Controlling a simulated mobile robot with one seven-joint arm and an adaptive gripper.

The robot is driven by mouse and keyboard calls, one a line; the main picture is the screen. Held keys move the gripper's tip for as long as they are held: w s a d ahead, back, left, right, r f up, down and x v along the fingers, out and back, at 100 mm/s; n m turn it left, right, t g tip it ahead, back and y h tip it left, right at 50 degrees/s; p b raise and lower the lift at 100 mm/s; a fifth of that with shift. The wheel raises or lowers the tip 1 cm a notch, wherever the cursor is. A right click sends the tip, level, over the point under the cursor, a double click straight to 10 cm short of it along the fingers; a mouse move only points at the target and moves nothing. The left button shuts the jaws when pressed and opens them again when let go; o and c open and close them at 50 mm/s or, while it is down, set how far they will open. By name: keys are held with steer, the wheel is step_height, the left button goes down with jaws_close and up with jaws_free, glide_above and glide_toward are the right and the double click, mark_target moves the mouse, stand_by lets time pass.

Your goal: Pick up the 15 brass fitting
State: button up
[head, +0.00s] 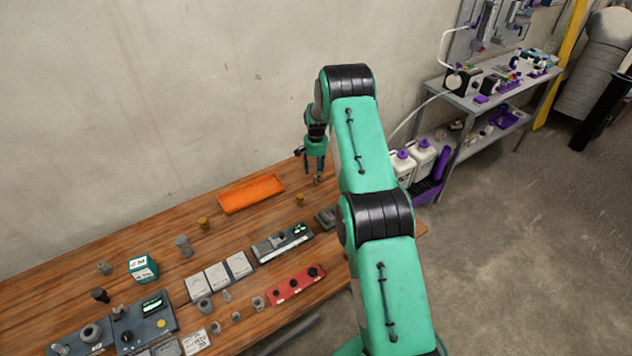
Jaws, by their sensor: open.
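Several small brass-coloured fittings stand on the wooden table. One brass fitting (316,181) is right at my fingertips, near the table's far right end. Another brass fitting (300,199) stands a little nearer and to the left, and a third brass fitting (204,223) is left of the orange tray. No size mark is legible on them, so I cannot tell which is the 15. My gripper (316,173) points down and is open. I cannot tell whether its fingers are around the fitting or above it.
The orange tray (251,194) lies empty on the wooden table (160,235) by the wall. Grey gauges (283,243), white plates (217,277), a red block (296,286), a green box (143,268) and grey fittings (183,246) crowd the near side. A grey shelf (470,96) stands right.

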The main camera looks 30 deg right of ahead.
steer(key=shift+f, duration=2.6)
jaws_close()
steer(key=shift+r, duration=0.2)
steer(key=shift+r, duration=4.85)
